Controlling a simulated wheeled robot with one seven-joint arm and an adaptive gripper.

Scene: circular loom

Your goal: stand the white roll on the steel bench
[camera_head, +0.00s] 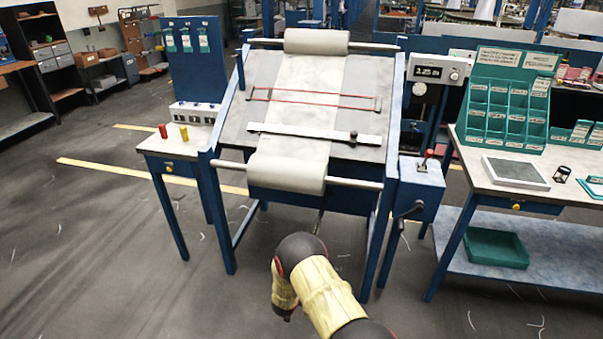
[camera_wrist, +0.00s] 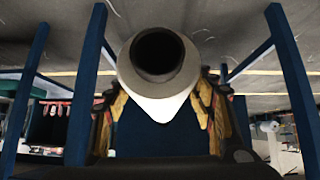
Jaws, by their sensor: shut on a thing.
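The white roll (camera_wrist: 163,103) is seen end-on in the wrist view, with a dark hollow core facing the camera. My gripper (camera_wrist: 160,112) has yellow-and-dark fingers on both sides of the roll and is shut on it. In the head view my arm reaches down in front of the loom; the gripper and held roll are hidden there. A bench with a pale grey top (camera_head: 471,177) stands at right in the head view; I cannot tell for certain that it is the steel bench.
The blue-framed loom (camera_head: 377,237) carries white cloth on an upper roller (camera_head: 316,41) and lower roller (camera_head: 287,172). The right bench bears a green pigeonhole rack (camera_head: 507,100) and a framed grey plate (camera_head: 516,172). A small table (camera_head: 186,148) stands left. Floor at left is open.

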